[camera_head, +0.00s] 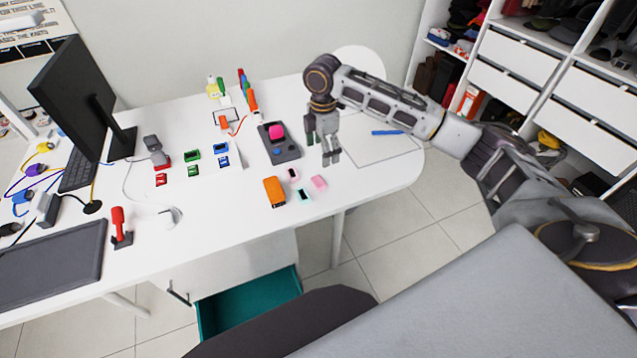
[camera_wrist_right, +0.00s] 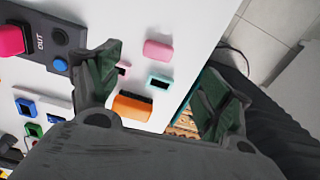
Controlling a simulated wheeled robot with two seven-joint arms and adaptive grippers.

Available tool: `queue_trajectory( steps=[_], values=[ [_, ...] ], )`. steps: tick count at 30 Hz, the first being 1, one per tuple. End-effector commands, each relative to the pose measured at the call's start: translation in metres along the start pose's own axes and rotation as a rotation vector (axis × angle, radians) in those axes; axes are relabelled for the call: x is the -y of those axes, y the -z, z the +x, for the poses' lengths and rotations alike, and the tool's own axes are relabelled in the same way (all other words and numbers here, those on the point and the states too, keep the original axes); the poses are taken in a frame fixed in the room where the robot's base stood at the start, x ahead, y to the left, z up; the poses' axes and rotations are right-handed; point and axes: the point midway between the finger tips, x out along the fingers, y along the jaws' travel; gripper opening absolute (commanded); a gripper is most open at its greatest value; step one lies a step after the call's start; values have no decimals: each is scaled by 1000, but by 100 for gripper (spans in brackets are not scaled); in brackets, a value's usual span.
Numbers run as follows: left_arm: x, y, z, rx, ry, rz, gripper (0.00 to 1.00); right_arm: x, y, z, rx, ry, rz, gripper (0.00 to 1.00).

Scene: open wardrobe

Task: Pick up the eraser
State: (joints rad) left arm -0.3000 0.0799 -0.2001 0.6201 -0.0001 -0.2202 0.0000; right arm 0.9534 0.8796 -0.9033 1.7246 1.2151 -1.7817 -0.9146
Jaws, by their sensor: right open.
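A plain pink rounded block (camera_head: 319,182) that looks like an eraser lies on the white table near its front edge. It also shows at the top of the right wrist view (camera_wrist_right: 158,50). An orange block with a dark side (camera_head: 274,191) lies left of it and could also be an eraser; it also shows between my fingers in the right wrist view (camera_wrist_right: 133,107). My right gripper (camera_head: 322,148) is open and empty. It points down above the table, behind these blocks in the head view. My left gripper is not in view.
Small pink (camera_head: 293,174) and teal (camera_head: 303,194) pieces lie close to the blocks. A dark box with a pink button (camera_head: 277,131) stands behind. The white table (camera_head: 232,260) has an open teal drawer (camera_head: 248,305) below its front. A blue pen (camera_head: 387,133) lies right.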

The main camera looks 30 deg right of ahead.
Motion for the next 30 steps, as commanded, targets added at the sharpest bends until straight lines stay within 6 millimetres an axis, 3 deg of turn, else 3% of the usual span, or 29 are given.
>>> queue_trajectory(
  steps=[15,30],
  values=[
    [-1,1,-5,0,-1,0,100,0,0,64,0,0,1,79],
    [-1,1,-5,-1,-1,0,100,0,0,73,0,0,1,79]
  ],
)
